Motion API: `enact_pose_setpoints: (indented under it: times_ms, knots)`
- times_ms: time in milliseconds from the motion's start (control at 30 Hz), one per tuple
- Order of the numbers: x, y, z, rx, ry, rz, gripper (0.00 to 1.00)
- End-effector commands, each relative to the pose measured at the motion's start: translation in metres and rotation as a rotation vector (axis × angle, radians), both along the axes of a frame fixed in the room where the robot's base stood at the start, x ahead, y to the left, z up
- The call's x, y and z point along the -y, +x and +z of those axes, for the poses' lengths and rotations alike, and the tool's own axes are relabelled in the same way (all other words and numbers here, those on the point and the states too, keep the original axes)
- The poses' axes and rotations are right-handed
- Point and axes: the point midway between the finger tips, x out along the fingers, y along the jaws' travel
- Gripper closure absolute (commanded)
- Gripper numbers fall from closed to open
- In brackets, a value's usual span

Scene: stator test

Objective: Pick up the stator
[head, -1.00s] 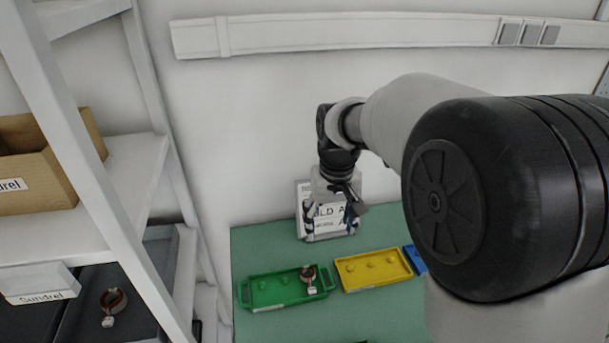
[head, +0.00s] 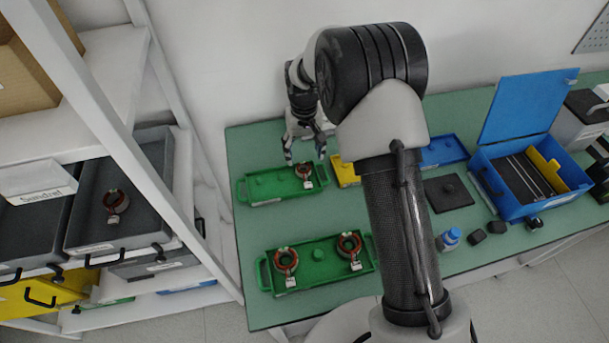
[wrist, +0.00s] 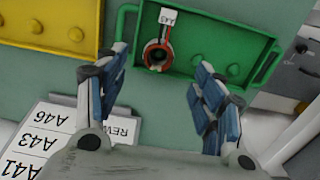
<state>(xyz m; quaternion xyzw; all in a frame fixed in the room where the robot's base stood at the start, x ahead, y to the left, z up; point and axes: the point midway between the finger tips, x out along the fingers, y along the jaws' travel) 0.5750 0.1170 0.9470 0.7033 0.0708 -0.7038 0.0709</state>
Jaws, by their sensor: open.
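A stator (head: 304,170), a ring with red-brown windings and a white tag, sits at the right end of the far green tray (head: 262,187). In the wrist view the stator (wrist: 157,55) lies in the green tray (wrist: 200,30), ahead of my gripper and toward the left finger. My gripper (head: 305,156) is open and empty, above the tray's back edge; its blue-padded fingers (wrist: 165,95) are wide apart. Two more stators, one left (head: 286,262) and one right (head: 349,246), sit in the near green tray (head: 318,281). Another stator (head: 115,202) lies in a grey shelf bin.
A yellow tray (head: 346,172) stands right of the far green tray, partly hidden by my arm. An open blue case (head: 515,207), a blue-capped bottle (head: 449,239) and a dark square plate (head: 447,194) are to the right. A lettered sign (wrist: 45,140) is close to my gripper.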

Motion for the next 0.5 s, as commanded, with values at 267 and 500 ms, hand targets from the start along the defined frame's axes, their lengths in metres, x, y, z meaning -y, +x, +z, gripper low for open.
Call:
enact_pose_setpoints:
  times_ms: [267, 500]
  knots:
    - [0.000, 0.000, -0.023, 0.001, 0.000, 0.000, 0.37]
    - [0.000, 0.004, -0.052, -0.001, 0.000, 0.000, 0.37]
